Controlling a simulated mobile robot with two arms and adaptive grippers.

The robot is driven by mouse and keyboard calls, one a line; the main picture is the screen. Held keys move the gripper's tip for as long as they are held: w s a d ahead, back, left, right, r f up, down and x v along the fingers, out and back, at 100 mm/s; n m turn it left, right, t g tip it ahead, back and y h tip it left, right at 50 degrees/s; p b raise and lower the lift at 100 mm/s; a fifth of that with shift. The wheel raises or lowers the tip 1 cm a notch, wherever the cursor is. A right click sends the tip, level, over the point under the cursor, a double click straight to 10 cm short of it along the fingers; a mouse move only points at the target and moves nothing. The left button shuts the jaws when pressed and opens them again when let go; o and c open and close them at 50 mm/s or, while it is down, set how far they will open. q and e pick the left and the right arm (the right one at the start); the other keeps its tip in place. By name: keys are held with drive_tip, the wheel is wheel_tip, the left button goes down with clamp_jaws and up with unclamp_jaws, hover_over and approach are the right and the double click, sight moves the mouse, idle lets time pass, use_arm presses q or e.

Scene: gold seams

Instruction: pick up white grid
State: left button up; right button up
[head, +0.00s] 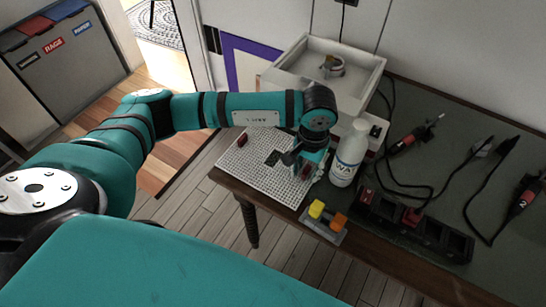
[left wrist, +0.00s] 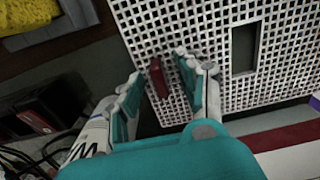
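The white grid (head: 249,166) is a flat perforated panel lying at the left end of the workbench. It has a dark rectangular opening and small dark red pieces, one near its left corner (head: 242,140) and one near its right side. My left gripper (head: 303,163) is over the grid's right side, pointing down. In the left wrist view, the gripper (left wrist: 163,88) is open, its fingers on either side of a dark red piece (left wrist: 158,78) at the edge of the grid (left wrist: 285,62). I cannot tell whether the fingers touch the grid. My right gripper is out of view.
A white bottle (head: 349,154) stands just right of my left gripper. A white basin (head: 330,62) is behind the grid. A yellow and orange block holder (head: 325,222), a black charging rack (head: 415,228) and corded tools (head: 410,139) occupy the bench. The bench's front edge is close.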

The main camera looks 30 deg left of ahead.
use_arm(q)
drive_tip(key=shift+c, duration=0.4)
clamp_jaws()
drive_tip(key=shift+r, duration=0.15)
